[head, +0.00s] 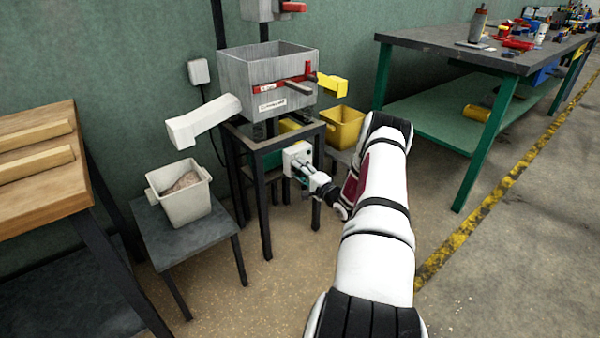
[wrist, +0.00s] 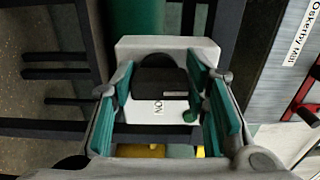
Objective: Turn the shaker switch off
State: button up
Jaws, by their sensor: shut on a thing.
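The shaker switch is a pale box (head: 296,157) on the front of the dark metal stand, below the grey hopper. In the wrist view the switch box (wrist: 135,44) has a dark knob (wrist: 160,80), an upside-down "ON" label and a small green spot. My gripper (head: 303,168) is at the front of this box. The fingers partly hide the sides of the box. The knob's exact setting is hard to read.
The grey hopper (head: 262,75) with a red bar and yellow spout stands above. A white chute (head: 203,122) points down to a white bin (head: 183,207) on a low table. A yellow bin (head: 343,128) is behind my arm. A workbench (head: 450,45) is at right.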

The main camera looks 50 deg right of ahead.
jog(key=o, duration=1.2)
jog(key=shift+c, duration=0.2)
jog(key=v, duration=1.2)
jog(key=shift+f, duration=0.1)
